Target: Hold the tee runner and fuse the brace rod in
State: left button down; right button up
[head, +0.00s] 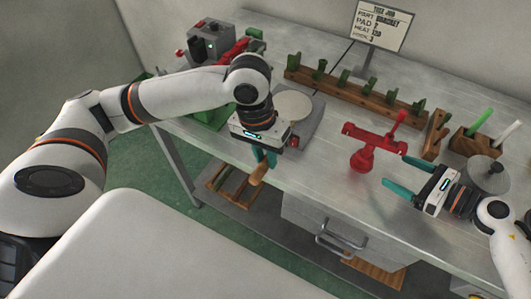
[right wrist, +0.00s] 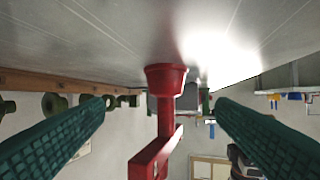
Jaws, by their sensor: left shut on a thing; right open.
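In the right wrist view the runner (right wrist: 165,110) appears inverted between the spread fingers (right wrist: 165,105), with no visible contact. My left gripper (head: 264,160) is shut on a wooden-handled tool (head: 258,174) at the bench's front edge; the gripper hides the tool's upper part.
A plate with a pale disc (head: 293,106) lies behind my left gripper. A wooden rack (head: 340,91) with several green pieces runs along the back. A wooden pen block (head: 473,143) and a round metal item (head: 488,176) stand near my right arm. Bench (head: 330,190) is clear left of the runner.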

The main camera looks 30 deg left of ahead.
aim_at(370, 157)
pick_arm(q)
jog(key=shift+s+r, duration=0.4)
jog(key=shift+s, duration=0.25)
pick_arm(e)
jog(key=shift+s+a+r, duration=0.1)
jog(key=shift+s+a, duration=0.05)
jog(key=shift+a, duration=0.45)
jog(key=shift+s+a, duration=0.15)
jog(key=shift+a, duration=0.4)
pick_arm(q)
jog(key=shift+w+f+b, duration=0.3)
jog(key=shift+f+b, duration=0.15)
jog(key=shift+f, duration=0.25)
pick_arm(e)
jog(key=x, duration=0.5)
jog(key=shift+w+d+f, duration=0.1)
jog(key=shift+w+f, duration=0.2)
pick_arm(q)
jog(key=shift+s+f+b, duration=0.15)
jog(key=shift+f+b, duration=0.1)
jog(key=shift+b, duration=0.05)
pick_arm(e)
jog(key=shift+w+a+f, duration=0.1)
jog(key=shift+a, duration=0.75)
jog(key=shift+w+a, duration=0.1)
